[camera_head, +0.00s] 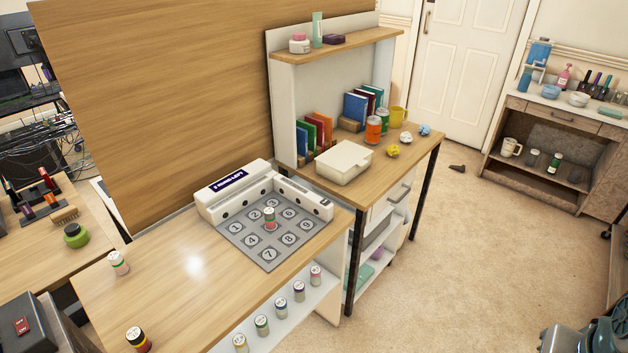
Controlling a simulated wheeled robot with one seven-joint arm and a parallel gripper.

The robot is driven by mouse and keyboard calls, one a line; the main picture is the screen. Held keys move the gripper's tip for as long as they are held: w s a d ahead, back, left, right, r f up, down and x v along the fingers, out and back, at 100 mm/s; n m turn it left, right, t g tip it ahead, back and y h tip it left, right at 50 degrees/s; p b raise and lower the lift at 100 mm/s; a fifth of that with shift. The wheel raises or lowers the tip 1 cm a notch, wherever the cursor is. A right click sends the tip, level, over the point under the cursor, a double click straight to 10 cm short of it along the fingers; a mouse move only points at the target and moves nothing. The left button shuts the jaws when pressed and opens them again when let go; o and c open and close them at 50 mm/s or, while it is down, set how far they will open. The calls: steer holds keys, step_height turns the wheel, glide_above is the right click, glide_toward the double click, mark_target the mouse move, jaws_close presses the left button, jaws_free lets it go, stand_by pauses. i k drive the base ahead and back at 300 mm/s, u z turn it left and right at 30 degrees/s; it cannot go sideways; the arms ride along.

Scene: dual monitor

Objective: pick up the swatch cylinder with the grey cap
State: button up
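Several small swatch cylinders stand upright. One with red and green bands (269,219) stands on the numbered grey mat (235,231). A row stands on the white shelf under the desk's front edge: a rightmost one (315,276), others (299,291), (281,308) and (261,325), and a leftmost one (240,343). Several caps look pale or greyish; I cannot tell which is the grey one.
A white device (250,192) borders the mat's back and right. The wooden desktop (185,285) overhangs the shelf row. A side desk (400,160) holds a white box (344,162), cans and books. The carpet (440,250) at right is mostly clear.

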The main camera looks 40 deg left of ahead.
mark_target(269, 213)
steer(key=u, duration=0.55)
steer(key=i, duration=1.25)
steer(key=u, duration=1.65)
steer(key=i, duration=0.6)
steer(key=u, duration=0.6)
